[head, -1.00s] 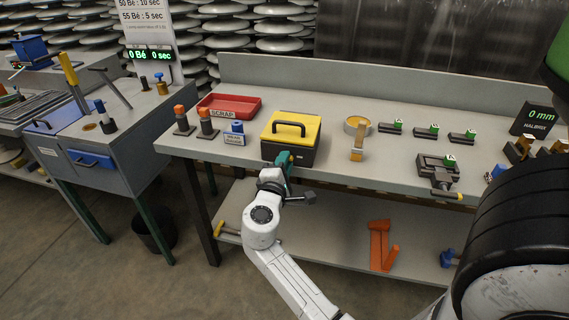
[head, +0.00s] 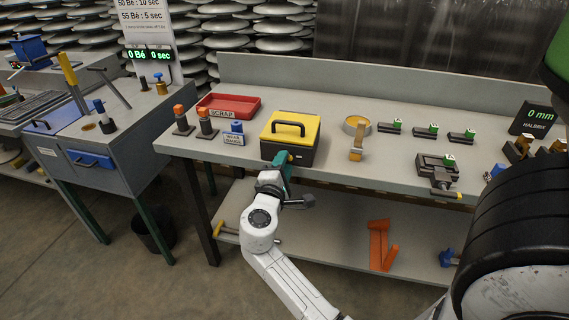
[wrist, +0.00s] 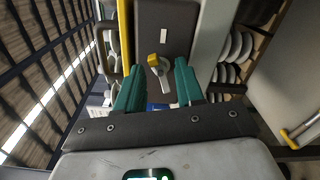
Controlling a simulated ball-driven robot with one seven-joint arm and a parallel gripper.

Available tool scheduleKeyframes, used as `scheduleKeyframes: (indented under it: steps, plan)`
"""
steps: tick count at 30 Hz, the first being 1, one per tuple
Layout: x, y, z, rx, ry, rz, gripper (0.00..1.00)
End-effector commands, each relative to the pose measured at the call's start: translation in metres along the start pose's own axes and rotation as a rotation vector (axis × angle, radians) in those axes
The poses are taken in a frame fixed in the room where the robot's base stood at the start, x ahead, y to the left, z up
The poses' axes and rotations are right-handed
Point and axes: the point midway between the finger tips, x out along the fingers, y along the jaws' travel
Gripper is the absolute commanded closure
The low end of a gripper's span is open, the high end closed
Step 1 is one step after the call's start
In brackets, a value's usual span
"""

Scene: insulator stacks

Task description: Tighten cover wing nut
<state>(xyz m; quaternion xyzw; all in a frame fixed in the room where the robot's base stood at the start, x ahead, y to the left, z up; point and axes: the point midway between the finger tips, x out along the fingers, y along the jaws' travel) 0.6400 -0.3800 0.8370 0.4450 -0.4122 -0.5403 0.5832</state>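The box (head: 303,154) has a dark body and a yellow lid (head: 268,133) with a black handle, and stands near the front edge of the bench. My gripper (head: 282,160) is at the box's front side. In the wrist view the yellow wing nut (wrist: 154,61) sits on the dark box face (wrist: 165,22), with a grey metal piece (wrist: 164,76) beside it. The green fingers of my gripper (wrist: 155,75) stand apart on either side of the nut, with visible gaps. The yellow lid edge shows at the left.
On the bench (head: 345,181) are a red scrap tray (head: 229,106), orange-topped pieces (head: 206,122), a round tan dish (head: 357,126) and several green-marked blocks (head: 391,127). An orange part (head: 380,245) lies on the lower shelf. The bench front edge is just below my gripper.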

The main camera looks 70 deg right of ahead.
Motion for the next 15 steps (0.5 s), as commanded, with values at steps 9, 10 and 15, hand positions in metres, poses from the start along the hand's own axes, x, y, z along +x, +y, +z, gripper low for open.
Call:
scheduleKeyframes:
  steps: [9, 10, 15]
  plan:
    - [-0.060, -0.001, -0.001, -0.002, 0.006, 0.000, 0.63]
    - [-0.065, -0.001, -0.001, -0.001, 0.004, 0.000, 0.63]
    - [-0.088, -0.001, 0.000, -0.001, 0.002, 0.000, 0.63]
